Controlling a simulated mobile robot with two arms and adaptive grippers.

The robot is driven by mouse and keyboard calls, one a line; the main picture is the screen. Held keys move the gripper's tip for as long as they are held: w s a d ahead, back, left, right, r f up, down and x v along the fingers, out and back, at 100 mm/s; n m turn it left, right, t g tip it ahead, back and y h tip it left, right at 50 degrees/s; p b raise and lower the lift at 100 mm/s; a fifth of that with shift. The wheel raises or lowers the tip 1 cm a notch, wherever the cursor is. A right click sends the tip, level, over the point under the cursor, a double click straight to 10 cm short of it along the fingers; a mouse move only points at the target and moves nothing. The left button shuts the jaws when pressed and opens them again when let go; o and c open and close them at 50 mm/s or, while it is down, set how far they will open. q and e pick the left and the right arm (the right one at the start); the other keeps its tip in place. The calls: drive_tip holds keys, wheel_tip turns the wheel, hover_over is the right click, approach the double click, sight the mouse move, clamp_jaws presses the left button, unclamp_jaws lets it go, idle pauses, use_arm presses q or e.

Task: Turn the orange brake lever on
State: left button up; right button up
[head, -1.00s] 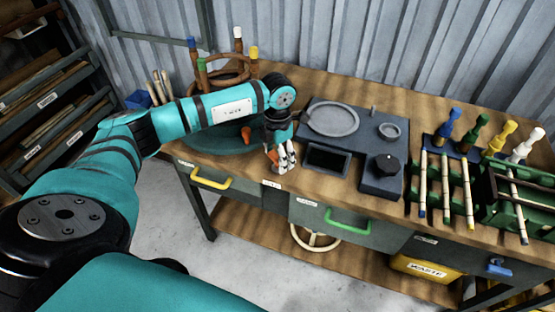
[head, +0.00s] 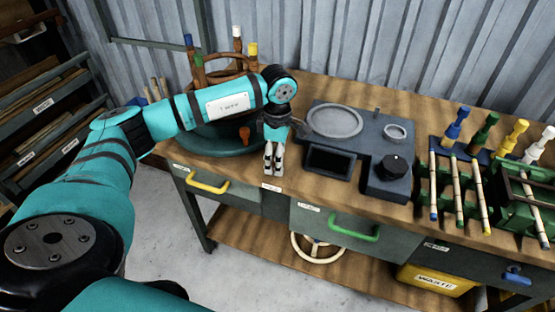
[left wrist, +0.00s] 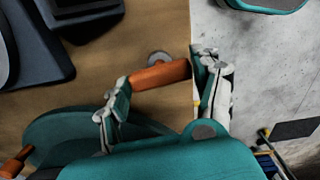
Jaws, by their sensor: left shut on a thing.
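The orange brake lever (left wrist: 160,75) lies across the gap between my left gripper's two fingers in the left wrist view. A grey round piece (left wrist: 158,58) shows beside it on the wooden bench top. My left gripper (head: 273,163) is near the bench's front edge in the head view, left of the dark machine, and hides the lever there. In the left wrist view the left gripper (left wrist: 160,85) has a finger at each end of the lever and is shut on it. My right gripper is in neither view.
A teal round base (head: 215,143) with a second orange handle (head: 244,134) and a rattan frame stands left of the gripper. A dark machine (head: 378,145) stands close on the right. Drawers with yellow (head: 207,185) and green (head: 352,228) handles lie below the bench edge.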

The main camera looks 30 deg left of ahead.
use_arm(q)
drive_tip(key=shift+m, duration=0.6)
drive_tip(key=shift+r+b, duration=0.1)
drive_tip(key=shift+b, duration=0.2)
drive_tip(key=o, duration=1.2)
wheel_tip(320, 180, up, 12)
